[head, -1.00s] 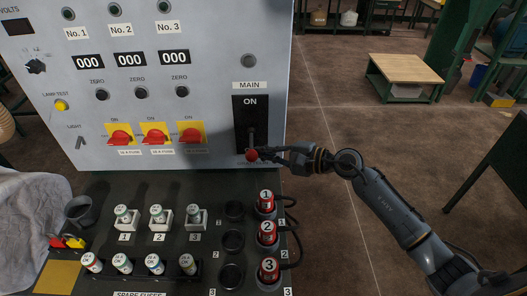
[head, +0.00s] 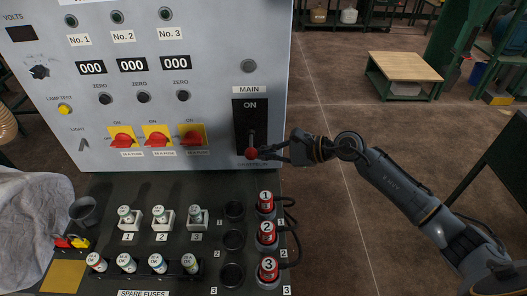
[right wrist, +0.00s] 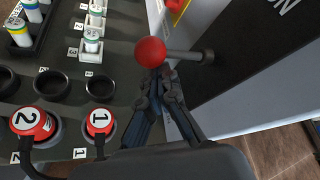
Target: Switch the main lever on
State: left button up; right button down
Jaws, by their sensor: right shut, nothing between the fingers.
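The main lever has a red ball knob (head: 251,153) on a short grey rod, set on a black plate (head: 250,108) marked ON under the MAIN label. In the head view the knob is at the bottom of the plate, below the ON mark. My right gripper (head: 262,152) is shut and empty, its fingertips right beside the knob from the right. In the right wrist view the red knob (right wrist: 151,52) is just past the fingertips (right wrist: 158,72); I cannot tell whether they touch it. My left gripper is not in view.
The grey panel (head: 200,50) carries red rotary switches (head: 157,138) left of the lever. Below it, a dark shelf holds fuses (head: 158,262), empty round holders (head: 233,240) and numbered red plugs (head: 267,234).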

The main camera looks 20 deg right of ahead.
aim_at(251, 147)
jog(key=shift+r+m+g+y+b, duration=0.3)
jog(key=shift+r+m+g+b, duration=0.8)
jog(key=shift+r+m+g, duration=1.2)
jog(key=shift+f, duration=0.25)
